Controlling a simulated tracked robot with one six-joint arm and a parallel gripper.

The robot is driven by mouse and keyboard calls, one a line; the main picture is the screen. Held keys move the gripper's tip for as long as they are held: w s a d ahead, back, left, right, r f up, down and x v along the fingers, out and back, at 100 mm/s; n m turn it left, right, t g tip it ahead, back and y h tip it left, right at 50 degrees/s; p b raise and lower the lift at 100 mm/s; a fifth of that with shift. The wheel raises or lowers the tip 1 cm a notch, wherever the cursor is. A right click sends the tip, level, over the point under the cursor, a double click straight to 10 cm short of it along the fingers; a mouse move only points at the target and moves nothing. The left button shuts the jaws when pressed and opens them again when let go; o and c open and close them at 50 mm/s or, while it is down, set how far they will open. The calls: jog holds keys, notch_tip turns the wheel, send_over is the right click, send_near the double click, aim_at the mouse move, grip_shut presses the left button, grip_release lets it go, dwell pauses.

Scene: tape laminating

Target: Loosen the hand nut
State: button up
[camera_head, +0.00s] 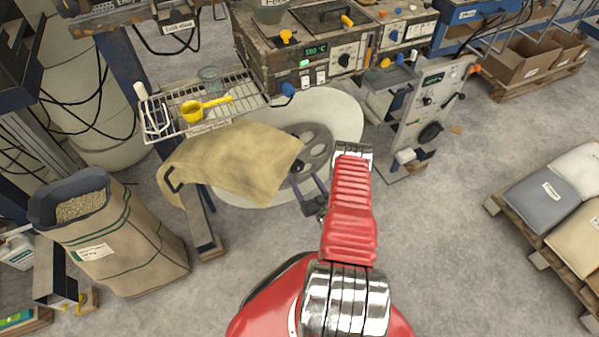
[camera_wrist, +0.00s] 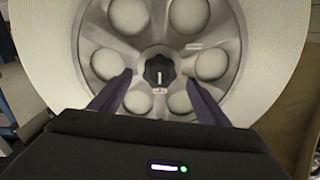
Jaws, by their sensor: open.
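The hand nut (camera_wrist: 159,71) is a dark lobed knob with a light mark, at the centre of a grey spoked hub. The hub (camera_wrist: 222,30) has several round holes and carries a wide pale roll (camera_wrist: 60,60). My gripper (camera_wrist: 160,84) is open, its two dark fingers pointing toward the hub, one on each side below the nut. Nothing is between the fingers, and I cannot tell the gap to the nut. In the head view the roll (camera_head: 345,117) stands behind my gripper (camera_head: 304,190), and the nut is not clearly visible.
A tan sheet (camera_head: 235,160) hangs left of the hub in front of the roll. A wire shelf (camera_head: 215,105) with a yellow scoop (camera_head: 200,108) and a control box (camera_head: 310,50) are above. A grey panel stand (camera_head: 425,105) is at right. A sack (camera_head: 120,240) stands left.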

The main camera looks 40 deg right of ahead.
aim_at(299, 170)
jog(key=x, duration=0.5)
jog(key=shift+w+d, duration=0.15)
jog(key=shift+w, duration=0.2)
jog(key=shift+c, duration=0.7)
jog(key=c, duration=0.9)
